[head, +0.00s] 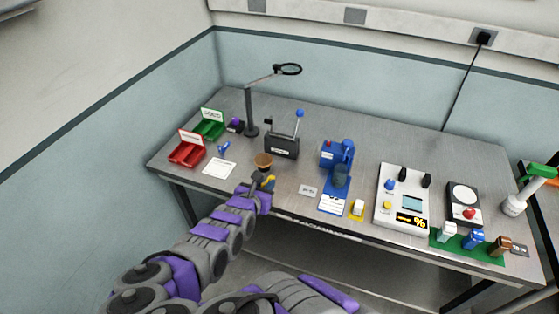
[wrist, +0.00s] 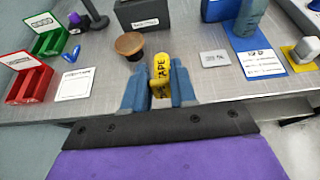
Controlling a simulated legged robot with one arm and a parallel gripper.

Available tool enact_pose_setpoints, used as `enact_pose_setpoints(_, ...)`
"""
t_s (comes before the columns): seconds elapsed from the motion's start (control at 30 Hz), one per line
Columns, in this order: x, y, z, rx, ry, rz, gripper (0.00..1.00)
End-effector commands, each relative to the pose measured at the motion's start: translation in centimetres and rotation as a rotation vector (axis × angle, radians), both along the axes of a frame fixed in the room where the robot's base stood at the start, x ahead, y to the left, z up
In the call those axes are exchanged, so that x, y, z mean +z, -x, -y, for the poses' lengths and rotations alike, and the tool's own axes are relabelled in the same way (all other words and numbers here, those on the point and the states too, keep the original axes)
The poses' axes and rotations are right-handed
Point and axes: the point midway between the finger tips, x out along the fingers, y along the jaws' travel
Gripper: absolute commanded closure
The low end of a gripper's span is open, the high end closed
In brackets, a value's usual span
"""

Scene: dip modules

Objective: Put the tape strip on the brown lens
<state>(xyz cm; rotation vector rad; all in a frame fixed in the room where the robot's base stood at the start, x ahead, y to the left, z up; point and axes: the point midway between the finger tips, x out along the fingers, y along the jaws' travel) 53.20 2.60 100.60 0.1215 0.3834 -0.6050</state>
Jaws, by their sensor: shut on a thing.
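A yellow strip marked "TAPE" (wrist: 161,68) sits between the two blue-grey fingers of my gripper (wrist: 159,90), which is shut on it. In the head view the yellow piece (head: 270,181) shows at the tip of my gripper (head: 266,187), near the table's front edge. Just left of the strip is a round brown-topped piece (wrist: 129,44), also seen in the head view (head: 263,160), apart from the strip. A small brown block (head: 501,244) stands on the green mat at the far right. I cannot tell which brown thing is the lens.
Red bin (head: 187,160), green bin (head: 209,131) and a white card (head: 219,168) lie left. A dark box (head: 282,147) and magnifier stand (head: 251,110) are behind. A blue device (head: 337,155) and white panel (head: 402,200) are right.

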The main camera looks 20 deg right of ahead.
Motion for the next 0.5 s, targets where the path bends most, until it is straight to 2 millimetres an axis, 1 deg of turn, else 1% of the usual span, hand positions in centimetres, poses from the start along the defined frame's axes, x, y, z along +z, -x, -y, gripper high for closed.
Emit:
enact_pose_setpoints(0.07,0.1,-0.3,-0.1,0.002,-0.001,0.000,1.00)
enact_pose_setpoints(0.27,0.0,-2.6,0.3,-0.001,-0.002,0.001,1.00)
enact_pose_setpoints(0.37,-0.5,-4.1,0.3,0.002,-0.006,-0.003,1.00)
enact_pose_setpoints(0.47,-0.5,-5.6,0.8,-0.002,-0.006,0.001,1.00)
enact_pose_setpoints(0.5,-0.8,-6.3,0.8,0.000,-0.008,-0.003,1.00)
